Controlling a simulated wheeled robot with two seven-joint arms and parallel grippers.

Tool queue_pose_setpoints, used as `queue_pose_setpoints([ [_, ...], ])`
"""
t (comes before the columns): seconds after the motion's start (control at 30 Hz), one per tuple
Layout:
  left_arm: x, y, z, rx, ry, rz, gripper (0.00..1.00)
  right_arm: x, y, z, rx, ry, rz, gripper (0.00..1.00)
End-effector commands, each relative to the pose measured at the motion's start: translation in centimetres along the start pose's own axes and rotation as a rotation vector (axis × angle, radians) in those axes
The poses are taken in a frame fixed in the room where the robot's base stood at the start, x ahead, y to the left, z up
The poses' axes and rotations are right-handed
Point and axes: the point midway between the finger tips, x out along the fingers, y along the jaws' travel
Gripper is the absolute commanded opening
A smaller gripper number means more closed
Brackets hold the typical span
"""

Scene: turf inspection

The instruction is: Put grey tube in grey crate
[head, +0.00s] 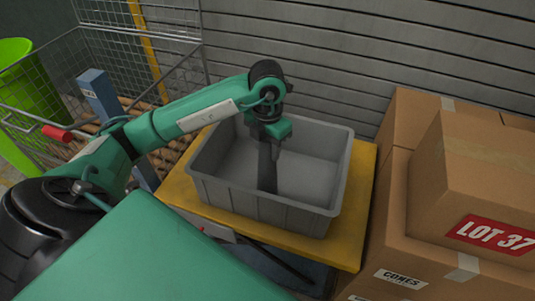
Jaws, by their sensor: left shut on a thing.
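The grey crate (262,205) stands on a yellow-topped stand, with its open top facing up. My left gripper (268,142) points down inside the crate's opening, near its middle. It is shut on a dark grey, upright, narrow thing, which looks like the grey tube (267,172). The tube's lower end is down inside the crate, close to the front wall. I cannot tell whether it touches the crate floor. The gripper's fingers are dark and hard to tell apart from the tube. My right gripper is not in view.
Brown cardboard boxes (475,185) are stacked right of the yellow stand top (345,245). A wire cage trolley (140,55) and a green bin (25,85) stand at left. A grey slatted wall (340,60) is behind the crate.

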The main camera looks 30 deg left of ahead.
Motion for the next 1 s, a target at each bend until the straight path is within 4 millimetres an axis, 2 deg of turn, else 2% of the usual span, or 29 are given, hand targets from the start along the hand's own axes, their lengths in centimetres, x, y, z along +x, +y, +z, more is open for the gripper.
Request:
queue_pose_setpoints([
  [0.03,1.1,0.0,-0.1,0.000,0.005,-0.001,0.05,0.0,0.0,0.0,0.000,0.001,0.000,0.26],
  [0.17,2.8,0.0,-0.1,0.001,0.003,0.000,0.05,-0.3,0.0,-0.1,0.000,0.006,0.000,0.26],
  [0.57,3.2,0.0,0.0,0.001,0.001,0.001,0.05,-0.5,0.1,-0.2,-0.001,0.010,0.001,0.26],
  [0.6,3.2,0.0,0.0,0.001,0.001,0.001,0.44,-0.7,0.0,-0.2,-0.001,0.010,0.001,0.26],
  [0.7,3.1,0.0,0.0,0.001,0.001,0.000,0.62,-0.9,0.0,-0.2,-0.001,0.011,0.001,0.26],
  [1.0,3.1,0.0,0.0,0.001,0.001,0.000,0.62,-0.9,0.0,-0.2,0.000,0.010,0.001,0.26],
])
